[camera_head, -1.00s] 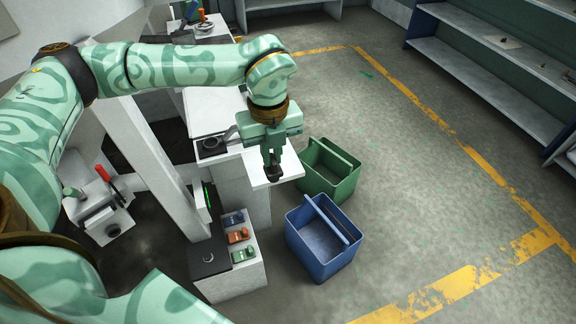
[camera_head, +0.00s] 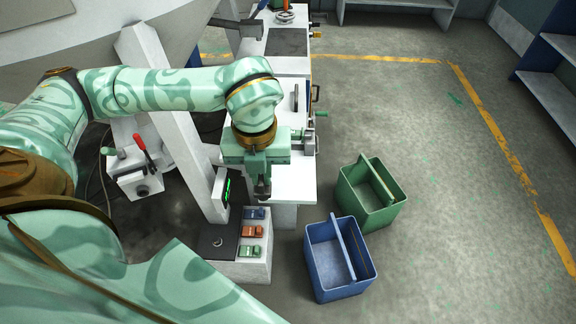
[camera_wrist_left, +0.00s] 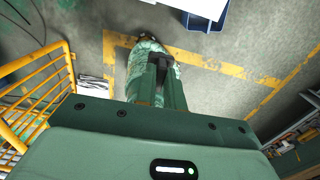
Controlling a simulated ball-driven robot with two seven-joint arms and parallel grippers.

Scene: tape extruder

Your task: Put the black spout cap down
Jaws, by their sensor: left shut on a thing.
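My left gripper (camera_head: 263,187) comes in from the left and points down, shut on the black spout cap (camera_head: 264,194). The cap is a small dark piece at the fingertips, and the fingers hide part of it. In the picture the cap overlaps the white work surface (camera_head: 297,183); I cannot tell whether it touches it. In the left wrist view the gripper's green fingers (camera_wrist_left: 158,85) close around the dark cap (camera_wrist_left: 158,60). My right gripper is not in view.
Blue (camera_head: 340,262) and green (camera_head: 371,193) open bins stand on the floor at the right. A low white unit with coloured blocks (camera_head: 252,231) stands below the gripper. A white machine with a red lever (camera_head: 140,172) is at the left. Floor beyond the bins is clear.

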